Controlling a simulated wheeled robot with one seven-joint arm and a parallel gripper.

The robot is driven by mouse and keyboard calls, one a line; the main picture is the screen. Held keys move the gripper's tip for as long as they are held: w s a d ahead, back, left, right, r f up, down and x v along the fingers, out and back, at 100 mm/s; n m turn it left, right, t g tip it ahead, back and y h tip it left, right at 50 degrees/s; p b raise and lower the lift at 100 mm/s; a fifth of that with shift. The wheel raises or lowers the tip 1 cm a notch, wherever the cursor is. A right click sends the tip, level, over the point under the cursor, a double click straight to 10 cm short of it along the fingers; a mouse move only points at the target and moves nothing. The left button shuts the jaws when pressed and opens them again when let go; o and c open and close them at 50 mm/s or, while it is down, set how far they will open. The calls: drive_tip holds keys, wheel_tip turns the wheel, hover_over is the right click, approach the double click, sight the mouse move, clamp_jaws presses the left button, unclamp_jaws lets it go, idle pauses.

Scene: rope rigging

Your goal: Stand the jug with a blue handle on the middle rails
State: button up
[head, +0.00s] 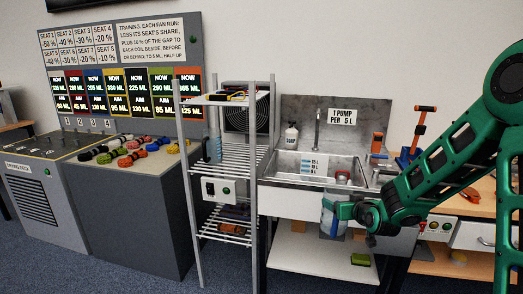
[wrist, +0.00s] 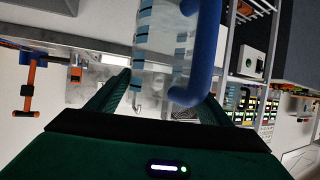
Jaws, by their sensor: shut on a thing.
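My gripper (head: 338,210) is shut on a clear jug (head: 329,222) in front of the sink cabinet. In the wrist view the jug (wrist: 160,45) has blue level marks and a thick blue handle (wrist: 203,60). It lies between the green fingers of my gripper (wrist: 165,98); its far end is cut off by the picture edge. The middle rails (head: 245,159) are on the metal rack left of the sink, apart from the jug. A bluish upright thing (head: 213,148) stands at their left side.
The rack's top shelf (head: 222,99) holds small items, and lower rails (head: 222,232) sit beneath. Rack posts (head: 254,190) stand at the corners. The sink (head: 310,166) has a soap bottle (head: 291,136) behind it. A counter with coloured coils (head: 130,152) stands left.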

drive_tip(key=s+d+f+m+h, duration=0.1)
drive_tip(key=s+d+f, duration=0.15)
drive_tip(key=f, duration=1.15)
drive_tip(key=v, duration=0.6)
drive_tip(key=shift+s+a, duration=0.25)
drive_tip(key=shift+a, duration=0.05)
drive_tip(key=shift+r, duration=0.2)
